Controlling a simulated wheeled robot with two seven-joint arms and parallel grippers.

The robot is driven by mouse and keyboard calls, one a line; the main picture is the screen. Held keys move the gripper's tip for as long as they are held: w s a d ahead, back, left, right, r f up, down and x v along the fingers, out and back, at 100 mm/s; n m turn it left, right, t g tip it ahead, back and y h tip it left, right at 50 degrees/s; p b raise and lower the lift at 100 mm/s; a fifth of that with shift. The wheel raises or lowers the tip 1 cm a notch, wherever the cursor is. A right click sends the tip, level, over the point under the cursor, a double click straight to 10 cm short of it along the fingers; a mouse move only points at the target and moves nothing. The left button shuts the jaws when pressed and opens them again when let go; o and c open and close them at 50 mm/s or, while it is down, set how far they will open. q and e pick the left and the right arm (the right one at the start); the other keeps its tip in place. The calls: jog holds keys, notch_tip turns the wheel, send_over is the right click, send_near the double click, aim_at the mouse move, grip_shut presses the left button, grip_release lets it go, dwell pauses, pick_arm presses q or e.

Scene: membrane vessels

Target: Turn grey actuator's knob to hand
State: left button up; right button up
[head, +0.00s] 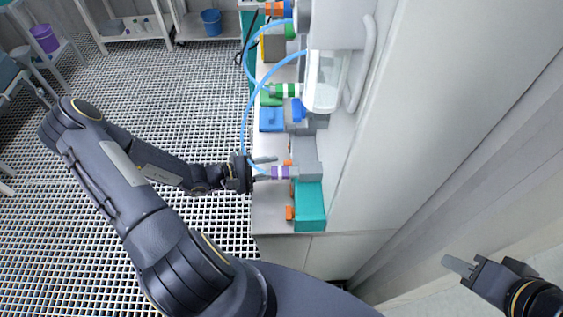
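A light grey block (305,172) with a purple collar (281,172) on its left side sits on the bench along the machine wall, next to a teal box (310,205). Another grey block (303,147) sits just behind it. I cannot tell which grey part is the actuator, and no knob marking is readable. My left gripper (267,168) is at the purple collar, its fingers apart and pointing right; whether they touch it is too small to tell. My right gripper (458,266) is at the lower right, away from the bench; its finger gap is not clear.
Blue hoses (243,125) loop over the bench's left edge beside my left gripper. Blue (271,119) and green (285,90) parts stand farther back. A clear vessel (327,80) hangs above the bench. A blue bucket (211,22) stands at the back. The grating floor at left is open.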

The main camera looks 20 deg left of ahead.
aim_at(288, 164)
pick_arm(q)
jog(key=shift+x, duration=1.7)
jog(key=shift+c, duration=0.3)
jog(key=c, duration=0.6)
